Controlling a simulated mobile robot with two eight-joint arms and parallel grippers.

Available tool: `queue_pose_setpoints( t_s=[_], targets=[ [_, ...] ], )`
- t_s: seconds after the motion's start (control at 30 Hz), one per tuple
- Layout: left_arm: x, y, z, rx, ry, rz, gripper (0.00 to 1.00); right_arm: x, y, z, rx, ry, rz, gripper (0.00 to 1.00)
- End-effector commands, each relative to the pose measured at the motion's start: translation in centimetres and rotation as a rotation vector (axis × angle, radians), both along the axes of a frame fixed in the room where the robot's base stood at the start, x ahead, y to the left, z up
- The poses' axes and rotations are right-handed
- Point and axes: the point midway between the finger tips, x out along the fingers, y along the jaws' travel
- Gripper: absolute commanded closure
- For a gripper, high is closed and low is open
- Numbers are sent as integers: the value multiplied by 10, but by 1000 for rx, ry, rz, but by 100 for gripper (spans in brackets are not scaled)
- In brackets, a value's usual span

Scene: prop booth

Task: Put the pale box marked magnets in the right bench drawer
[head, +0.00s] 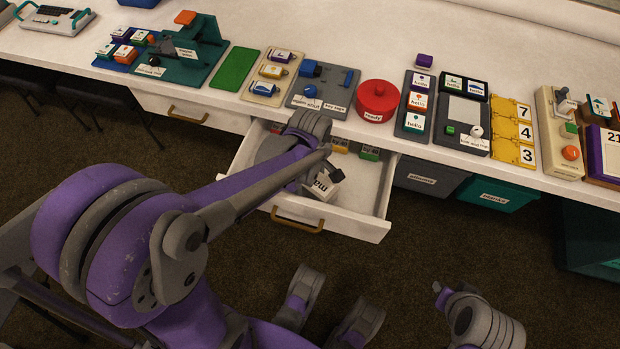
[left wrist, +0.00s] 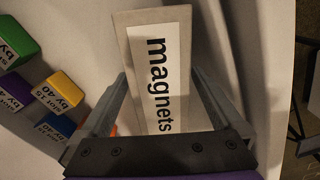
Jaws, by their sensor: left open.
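The pale box marked magnets (left wrist: 128,42) lies between the two fingers of my left gripper (left wrist: 158,75) in the left wrist view, its label facing up at the camera. The fingers are open, one on each side of the box. In the head view the box (head: 321,188) is partly hidden by my left gripper (head: 331,176) and is within the outline of the pulled-out right bench drawer (head: 345,222). Whether it rests on the drawer floor is hard to tell.
Several small coloured blocks (left wrist: 62,90) sit in the drawer beside the box. The left drawer (head: 175,110) is shut. A red round container (head: 377,101) and several boards stand on the bench above. Dark and teal bins (head: 495,194) are under the bench to the right.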

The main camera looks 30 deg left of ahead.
Motion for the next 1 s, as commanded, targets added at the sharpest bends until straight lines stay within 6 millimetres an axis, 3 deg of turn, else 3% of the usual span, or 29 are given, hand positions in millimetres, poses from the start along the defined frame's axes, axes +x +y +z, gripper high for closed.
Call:
queue_pose_setpoints(
  t_s=[0.17, 0.6, 0.8, 0.87, 1.0],
  targets=[
    [0, 0, 16, 0, -1, 0, 0, -1, 0, 8, 0, -3, 0, 73],
    [-1, 0, 105, 0, 0, 0, 0, -2, 0, 40, 0, -14, 0, 73],
    [-2, 0, 122, 1, -3, -12, 0, -2, 0, 44, 0, -15, 0, 73],
    [-6, -2, 124, 1, -16, -55, 0, -2, 0, 44, 0, -15, 0, 73],
    [-30, -9, 127, 22, -97, -333, 0, -2, 0, 44, 0, -15, 0, 73]
  ],
)
